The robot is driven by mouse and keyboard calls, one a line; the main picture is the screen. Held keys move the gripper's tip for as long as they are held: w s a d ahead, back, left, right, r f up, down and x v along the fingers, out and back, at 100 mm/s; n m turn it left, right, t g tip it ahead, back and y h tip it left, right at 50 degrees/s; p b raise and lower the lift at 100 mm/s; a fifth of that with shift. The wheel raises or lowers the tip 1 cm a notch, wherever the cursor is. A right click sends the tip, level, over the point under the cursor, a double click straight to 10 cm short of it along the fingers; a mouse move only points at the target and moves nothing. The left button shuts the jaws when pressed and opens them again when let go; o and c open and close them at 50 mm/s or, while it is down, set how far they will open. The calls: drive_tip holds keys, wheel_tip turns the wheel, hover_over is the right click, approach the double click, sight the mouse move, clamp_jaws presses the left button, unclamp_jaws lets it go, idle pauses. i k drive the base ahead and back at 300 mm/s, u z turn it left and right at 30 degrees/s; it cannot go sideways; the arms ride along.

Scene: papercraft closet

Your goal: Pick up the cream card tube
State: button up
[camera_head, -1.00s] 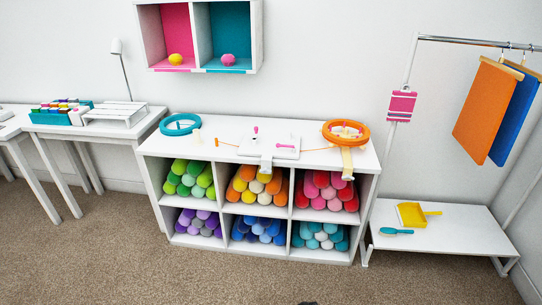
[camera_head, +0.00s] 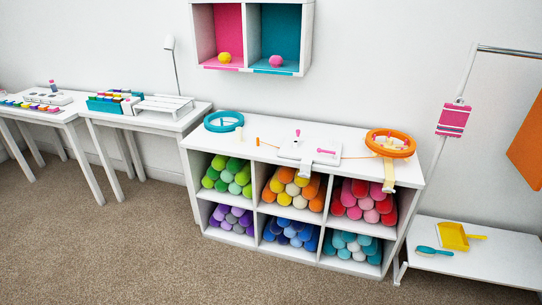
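A small cream upright piece (camera_head: 238,133) stands beside the teal ring (camera_head: 223,121), on top of the white cubby shelf (camera_head: 262,141). It looks like a short tube, but it is too small to be sure. A pale cream roll end (camera_head: 300,202) also shows among the orange and yellow rolls in the upper middle compartment. I cannot tell which of these is the cream card tube. My gripper is not in view.
An orange ring (camera_head: 391,143) and a white board (camera_head: 308,151) share the shelf top. White tables (camera_head: 150,128) stand at left. A low white bench (camera_head: 470,262) with a yellow dustpan (camera_head: 453,236) stands at right. The carpet (camera_head: 150,245) in front is clear.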

sight(239, 140)
drive_tip(key=k, duration=0.65)
drive_tip(key=u, duration=0.25)
drive_tip(key=i, duration=0.5)
drive_tip(key=u, duration=0.45)
drive_tip(key=i, duration=0.75)
drive_tip(key=u, duration=0.85)
drive_tip(key=i, duration=1.05)
drive_tip(key=u, duration=0.35)
